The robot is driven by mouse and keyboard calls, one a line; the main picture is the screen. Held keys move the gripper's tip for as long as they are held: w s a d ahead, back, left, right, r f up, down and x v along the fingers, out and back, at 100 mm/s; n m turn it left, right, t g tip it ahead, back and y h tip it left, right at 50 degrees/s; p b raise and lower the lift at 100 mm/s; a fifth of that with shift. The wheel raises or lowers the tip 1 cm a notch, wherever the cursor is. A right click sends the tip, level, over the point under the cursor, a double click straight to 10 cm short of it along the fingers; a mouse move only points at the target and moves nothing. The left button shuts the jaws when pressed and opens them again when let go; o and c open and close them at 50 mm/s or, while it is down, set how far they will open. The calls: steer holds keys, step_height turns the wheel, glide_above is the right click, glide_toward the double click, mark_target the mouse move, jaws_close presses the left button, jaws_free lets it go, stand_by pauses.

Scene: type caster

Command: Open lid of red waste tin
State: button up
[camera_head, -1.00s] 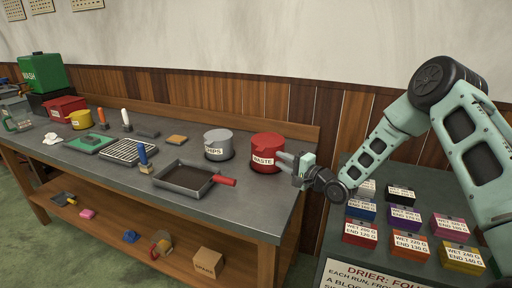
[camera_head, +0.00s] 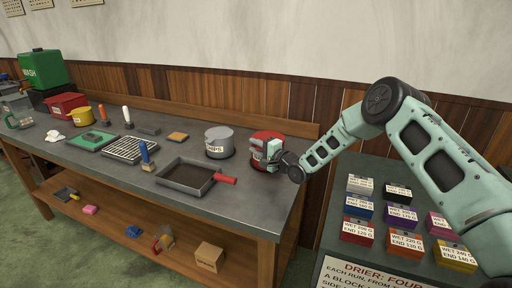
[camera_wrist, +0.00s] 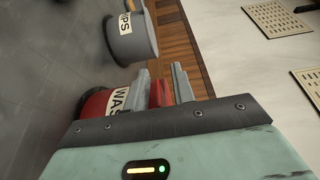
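The red waste tin (camera_head: 268,136) stands on the bench at its right end, with a white label on its front. My gripper (camera_head: 262,155) is in front of it and hides much of its front. In the wrist view, the tin (camera_wrist: 97,103) with part of its label shows at the left of the fingers. My gripper (camera_wrist: 161,85) is open there, its two fingers apart with a red part of the tin showing between them. I cannot tell whether either finger touches it. The lid appears closed, though its edge is partly hidden.
The grey chips tin (camera_head: 219,142) stands close at the left of the red tin. A dark tray (camera_head: 187,177) with a red handle lies nearer the front edge. A drier table (camera_head: 375,262) with several coloured blocks stands at the right. The wall is close behind the bench.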

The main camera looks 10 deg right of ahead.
steer(key=shift+c, duration=0.4)
jaws_close()
stand_by(0.9)
